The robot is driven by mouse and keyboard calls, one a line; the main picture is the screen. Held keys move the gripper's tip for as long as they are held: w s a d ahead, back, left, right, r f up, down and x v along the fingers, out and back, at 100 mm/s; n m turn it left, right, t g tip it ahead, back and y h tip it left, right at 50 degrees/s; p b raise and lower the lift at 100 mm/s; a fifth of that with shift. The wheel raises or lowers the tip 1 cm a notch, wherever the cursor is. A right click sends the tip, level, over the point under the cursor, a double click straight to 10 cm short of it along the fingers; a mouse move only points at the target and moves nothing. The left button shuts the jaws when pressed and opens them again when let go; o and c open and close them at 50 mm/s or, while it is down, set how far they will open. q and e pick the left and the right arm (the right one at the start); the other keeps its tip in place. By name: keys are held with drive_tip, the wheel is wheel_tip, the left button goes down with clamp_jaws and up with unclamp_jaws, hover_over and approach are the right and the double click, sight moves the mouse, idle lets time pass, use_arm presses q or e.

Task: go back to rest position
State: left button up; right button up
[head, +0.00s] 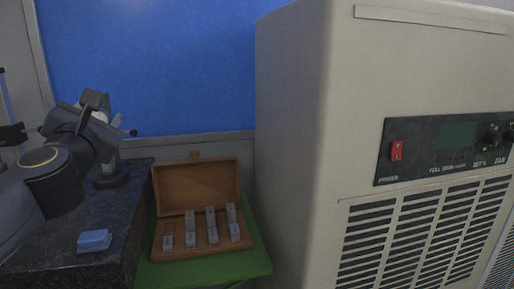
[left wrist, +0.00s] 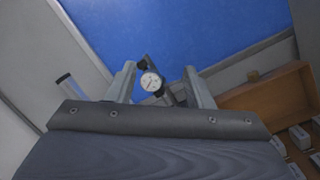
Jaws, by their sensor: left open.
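My left arm comes in from the left in the head view, over the dark stone table (head: 60,250). My left gripper is open in the left wrist view (left wrist: 159,70), its two fingers spread and apparently empty. A dial gauge (left wrist: 151,82) with a white round face shows in the gap between the fingers, seemingly beyond them. In the head view the gauge's stand (head: 111,181) rests on the table, partly hidden by my arm. How far the fingers are from the gauge is hard to tell. My right gripper is not in view.
An open wooden case (head: 160,252) with several grey metal blocks sits on a green surface (head: 256,262); it also shows in the left wrist view (left wrist: 262,95). A blue block (head: 94,240) lies on the stone table. A large beige machine (head: 300,150) fills the right side.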

use_arm(q)
drive_tip(key=s+d+f+m+g+h+p, duration=0.1)
drive_tip(key=s+d+f+m+g+h, duration=0.15)
drive_tip(key=s+f+m, duration=0.35)
drive_tip(key=s+d+f+m+g+h, duration=0.1)
drive_tip(key=d+f+m+h, duration=0.3)
drive_tip(key=m, duration=0.3)
drive_tip(key=s+d+f+m+g+h+p, duration=0.1)
drive_tip(key=s+d+f+m+g+h, duration=0.2)
drive_tip(key=f+m, duration=0.35)
drive_tip(key=s+f+m+g+y, duration=0.1)
drive_tip(key=s+f+m+g, duration=0.6)
drive_tip(key=s+f, duration=1)
wheel_tip(320, 180, down, 3)
drive_tip(key=m+p, duration=0.1)
drive_tip(key=m, duration=0.2)
drive_tip(key=shift+s+a, duration=0.2)
drive_tip(key=shift+a, duration=0.1)
drive_tip(key=shift+r+g, duration=0.15)
drive_tip(key=shift+g, duration=0.1)
